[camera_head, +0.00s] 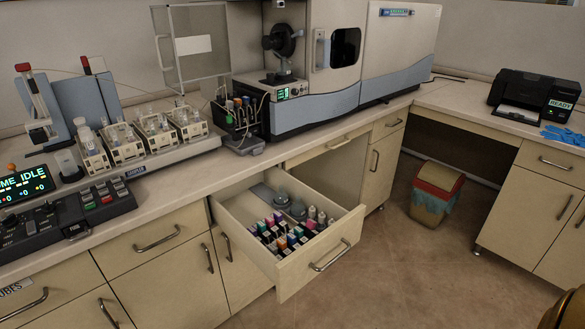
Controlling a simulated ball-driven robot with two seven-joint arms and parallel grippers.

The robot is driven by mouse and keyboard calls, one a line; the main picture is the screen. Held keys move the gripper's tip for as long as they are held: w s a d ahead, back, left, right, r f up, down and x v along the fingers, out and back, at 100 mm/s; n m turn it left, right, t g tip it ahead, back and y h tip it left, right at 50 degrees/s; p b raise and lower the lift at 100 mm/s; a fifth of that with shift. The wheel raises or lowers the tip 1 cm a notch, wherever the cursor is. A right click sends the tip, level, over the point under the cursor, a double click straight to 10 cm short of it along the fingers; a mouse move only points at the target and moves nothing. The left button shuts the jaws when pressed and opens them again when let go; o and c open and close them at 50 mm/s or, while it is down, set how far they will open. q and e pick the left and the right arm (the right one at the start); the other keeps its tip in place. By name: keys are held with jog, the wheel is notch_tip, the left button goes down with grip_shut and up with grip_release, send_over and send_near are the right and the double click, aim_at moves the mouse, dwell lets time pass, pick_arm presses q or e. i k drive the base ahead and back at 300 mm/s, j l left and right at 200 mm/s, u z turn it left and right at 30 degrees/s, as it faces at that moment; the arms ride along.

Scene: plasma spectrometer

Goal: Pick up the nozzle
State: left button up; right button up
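I cannot pick out the nozzle with certainty. Neither of my grippers shows in this view.
Sample racks (125,148) and a control panel (70,217) fill the left counter. A small dark rack (240,122) stands beside the spectrometer. A printer (530,95) and blue gloves (562,134) lie right. A bin (436,190) stands on the floor; floor before the drawer is clear.

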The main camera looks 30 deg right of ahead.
aim_at(321, 217)
jog(key=z, duration=0.85)
